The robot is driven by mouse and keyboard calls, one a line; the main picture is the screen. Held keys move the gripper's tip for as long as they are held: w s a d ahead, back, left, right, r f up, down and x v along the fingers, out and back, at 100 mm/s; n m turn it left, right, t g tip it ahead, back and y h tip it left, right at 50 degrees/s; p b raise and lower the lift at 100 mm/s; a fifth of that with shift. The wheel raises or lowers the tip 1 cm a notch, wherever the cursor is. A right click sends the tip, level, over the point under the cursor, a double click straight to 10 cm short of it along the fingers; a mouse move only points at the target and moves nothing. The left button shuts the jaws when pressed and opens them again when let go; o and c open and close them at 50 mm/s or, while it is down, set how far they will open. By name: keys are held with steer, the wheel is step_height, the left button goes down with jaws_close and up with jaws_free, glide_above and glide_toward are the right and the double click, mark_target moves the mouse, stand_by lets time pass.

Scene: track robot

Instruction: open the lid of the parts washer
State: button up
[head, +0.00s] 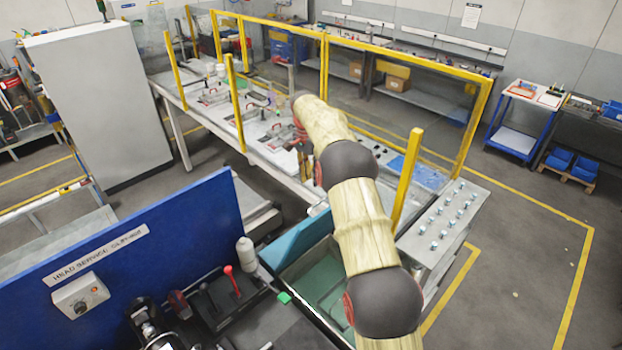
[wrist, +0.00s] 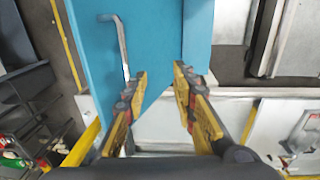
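The parts washer appears in the head view as a teal-green tub (head: 318,283), partly hidden by my arm. A blue lid panel (head: 292,243) slants up along its far left edge, and part of the tub's inside shows. In the wrist view a flat blue panel (wrist: 170,35), which looks like the lid, fills the upper middle. A thin grey bent handle (wrist: 122,45) stands on it. My gripper (wrist: 160,74) is open and empty, with a clear gap between its fingers. The handle is outside the gap, beside the left finger; I cannot tell whether they touch.
A blue partition (head: 150,255) and a bench with a red-knobbed lever (head: 231,280) are at the lower left. A metal table with several studs (head: 447,222) is right of the washer. Yellow guard posts (head: 408,180) stand close to my arm. The right floor is clear.

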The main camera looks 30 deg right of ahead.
step_height(320, 180, up, 12)
steer(key=w, duration=0.1)
steer(key=shift+a, duration=0.2)
stand_by(0.4)
